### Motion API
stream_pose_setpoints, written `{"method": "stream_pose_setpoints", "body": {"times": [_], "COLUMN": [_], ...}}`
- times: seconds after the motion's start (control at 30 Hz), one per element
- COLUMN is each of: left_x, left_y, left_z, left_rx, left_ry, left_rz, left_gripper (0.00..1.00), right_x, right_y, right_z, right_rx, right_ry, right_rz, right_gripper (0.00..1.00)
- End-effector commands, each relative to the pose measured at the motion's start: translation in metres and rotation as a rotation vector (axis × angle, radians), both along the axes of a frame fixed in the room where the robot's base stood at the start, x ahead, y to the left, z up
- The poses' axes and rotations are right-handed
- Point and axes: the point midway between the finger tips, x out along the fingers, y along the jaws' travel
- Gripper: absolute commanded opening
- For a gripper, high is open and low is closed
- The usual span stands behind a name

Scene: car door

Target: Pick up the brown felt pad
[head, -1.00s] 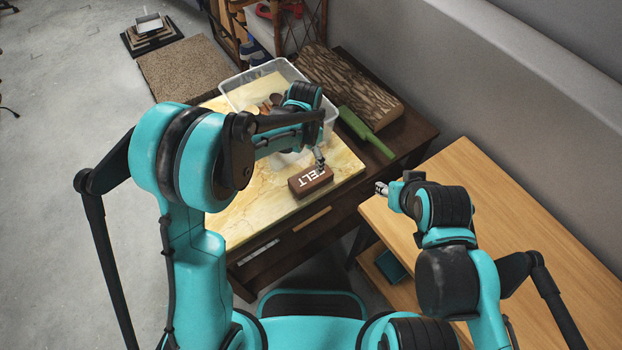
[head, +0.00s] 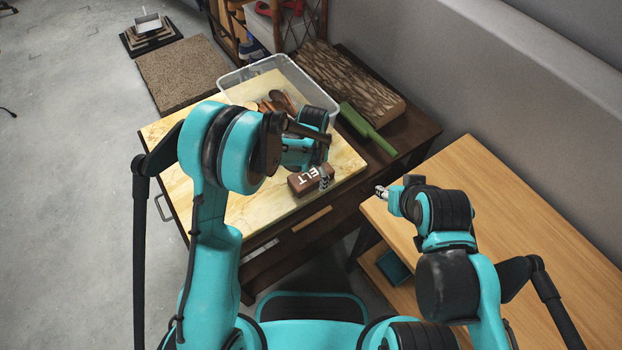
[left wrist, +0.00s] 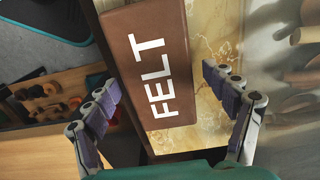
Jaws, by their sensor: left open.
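The brown felt pad (head: 308,180), a block with white "FELT" lettering, lies on the yellow marbled board near its front right edge. My left gripper (head: 324,180) is at the pad's right end in the head view and partly covers it. In the left wrist view the pad (left wrist: 152,65) lies ahead of and between the spread fingers of the left gripper (left wrist: 165,95), nearer the left finger. The jaws are open and empty. Whether a finger touches the pad is not clear. My right gripper (head: 382,191) is above the wooden bench at right; its jaws are too small to read.
A clear plastic bin (head: 240,76) with wooden utensils stands behind my left arm. A green tool (head: 367,128) and a bark-textured slab (head: 350,85) lie to the right of the bin. The yellow board (head: 262,216) is bare in front. The wooden bench (head: 490,200) is mostly clear.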

Motion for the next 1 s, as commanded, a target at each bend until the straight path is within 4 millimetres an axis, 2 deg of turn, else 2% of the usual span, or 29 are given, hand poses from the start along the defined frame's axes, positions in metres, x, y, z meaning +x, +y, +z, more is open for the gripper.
{"method": "stream_pose_setpoints", "body": {"times": [0.1,0.3,0.37,0.4,0.73,0.87,1.0], "left_x": [0.0,0.0,0.0,0.0,0.0,0.0,-0.001], "left_y": [0.0,0.0,0.0,0.0,0.0,0.0,0.0], "left_z": [0.002,0.002,0.002,0.002,0.008,0.024,0.05], "left_rx": [0.0,0.0,0.0,0.0,0.0,0.0,0.0], "left_ry": [0.0,0.0,0.0,0.0,0.0,0.0,0.0], "left_rz": [0.0,0.0,0.0,0.0,0.0,0.0,0.0], "left_gripper": [0.82,0.3,0.3,0.25,0.25,0.25,0.25], "right_x": [0.0,0.0,0.0,0.0,0.0,0.0,0.0], "right_y": [0.0,0.0,0.0,0.0,0.0,0.0,0.0], "right_z": [0.001,0.001,0.001,0.001,0.005,0.013,0.026], "right_rx": [0.0,0.0,0.0,0.0,0.0,0.0,0.0], "right_ry": [0.0,0.0,0.0,0.0,0.0,0.0,0.0], "right_rz": [0.0,0.0,0.0,0.0,0.0,0.0,0.0], "right_gripper": [0.4,0.4,0.4,0.4,0.4,0.4,0.4]}}
